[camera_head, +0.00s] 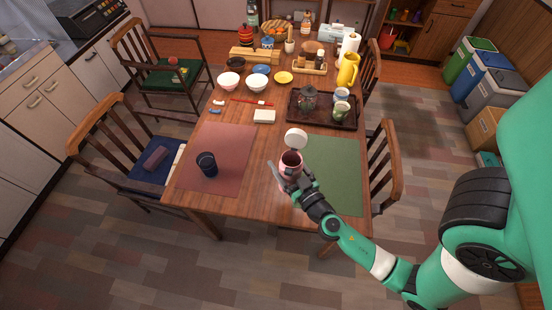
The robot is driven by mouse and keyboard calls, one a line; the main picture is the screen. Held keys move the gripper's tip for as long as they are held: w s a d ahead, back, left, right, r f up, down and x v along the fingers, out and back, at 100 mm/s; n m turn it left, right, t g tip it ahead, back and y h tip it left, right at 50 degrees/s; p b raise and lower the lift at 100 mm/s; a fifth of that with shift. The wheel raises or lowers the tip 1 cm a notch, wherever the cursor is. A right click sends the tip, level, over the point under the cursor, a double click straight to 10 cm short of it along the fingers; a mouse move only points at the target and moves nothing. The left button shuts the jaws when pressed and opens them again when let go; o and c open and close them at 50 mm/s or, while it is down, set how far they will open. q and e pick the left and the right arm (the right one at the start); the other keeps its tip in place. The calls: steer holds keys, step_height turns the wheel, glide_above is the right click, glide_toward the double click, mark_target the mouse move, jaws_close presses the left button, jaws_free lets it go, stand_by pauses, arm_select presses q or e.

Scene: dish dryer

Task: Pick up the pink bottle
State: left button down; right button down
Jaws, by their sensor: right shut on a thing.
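The pink bottle (290,160) is a small pink cylinder with a dark open top, at the near middle of the wooden table, by the inner edge of the green placemat. My right gripper (289,173) comes in from the lower right and is shut on the pink bottle, with a finger on either side of it. The fingers and wrist hide its lower part, so I cannot tell whether it touches the table. My left gripper is not in view.
A white round object (296,138) is just behind the bottle. A dark cup (207,164) stands on the red placemat (223,150). The green placemat (335,185) is largely bare. A dark tray (311,121) holds a glass pot and cups. Bowls and a yellow pitcher (348,70) stand farther back.

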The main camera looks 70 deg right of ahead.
mark_target(297, 168)
steer(key=shift+s+a+r, duration=0.25)
steer(key=shift+s+r, duration=0.05)
steer(key=shift+s, duration=0.35)
steer(key=shift+s+a+r, duration=0.3)
steer(key=shift+s+r, duration=0.05)
steer(key=shift+s, duration=0.3)
steer(key=shift+s+a+r, duration=0.25)
steer(key=shift+s+r, duration=0.05)
steer(key=shift+s, duration=0.35)
